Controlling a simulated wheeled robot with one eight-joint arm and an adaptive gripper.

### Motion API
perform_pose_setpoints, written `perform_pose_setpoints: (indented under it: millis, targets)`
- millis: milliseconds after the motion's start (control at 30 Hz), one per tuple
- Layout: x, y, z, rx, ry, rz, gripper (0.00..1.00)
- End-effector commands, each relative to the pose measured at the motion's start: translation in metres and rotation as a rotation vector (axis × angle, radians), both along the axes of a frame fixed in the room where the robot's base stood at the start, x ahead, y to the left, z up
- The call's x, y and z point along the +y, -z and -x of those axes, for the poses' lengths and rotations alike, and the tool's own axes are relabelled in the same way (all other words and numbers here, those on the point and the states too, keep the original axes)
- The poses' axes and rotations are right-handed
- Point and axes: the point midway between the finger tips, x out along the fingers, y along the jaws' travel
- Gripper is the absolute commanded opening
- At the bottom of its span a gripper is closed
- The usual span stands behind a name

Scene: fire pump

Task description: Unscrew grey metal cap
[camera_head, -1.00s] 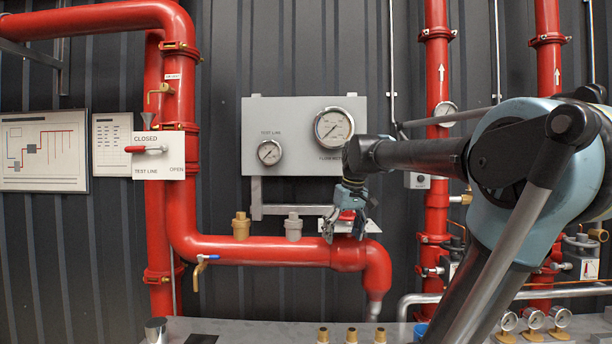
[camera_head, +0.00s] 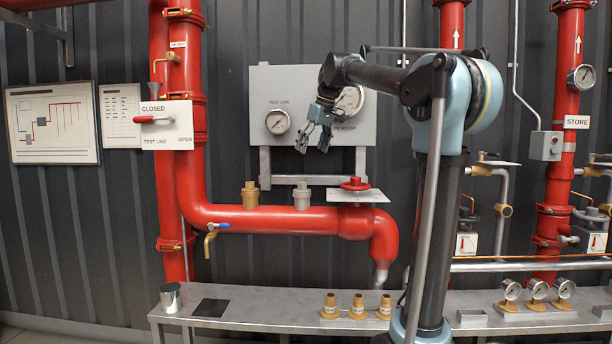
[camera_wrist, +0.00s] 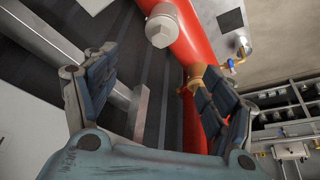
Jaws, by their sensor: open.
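The grey metal cap (camera_head: 302,196) stands upright on top of the horizontal red pipe (camera_head: 270,219), to the right of a brass cap (camera_head: 250,195). In the wrist view the grey cap (camera_wrist: 161,30) shows at the top middle, with a hexagonal top, beyond the fingers. My gripper (camera_head: 314,138) is open and empty, above and slightly right of the grey cap, in front of the gauge panel. In the wrist view its two fingers (camera_wrist: 152,105) are spread wide, and the right finger partly overlaps the brass cap (camera_wrist: 196,72).
The blue-handled tap (camera_head: 213,234) hangs below the pipe. A grey bracket (camera_head: 320,179) runs behind the caps. The bench (camera_head: 255,308) below holds brass fittings and a metal cup (camera_head: 170,297).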

Motion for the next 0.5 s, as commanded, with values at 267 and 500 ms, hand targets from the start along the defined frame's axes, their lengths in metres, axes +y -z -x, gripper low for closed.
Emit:
perform_pose_setpoints:
  millis: [267, 500]
  targets:
    - [0.012, 0.042, -0.012, 0.0, -0.001, 0.0, 0.77]
    - [0.022, 0.078, -0.023, 0.0, 0.0, 0.0, 0.77]
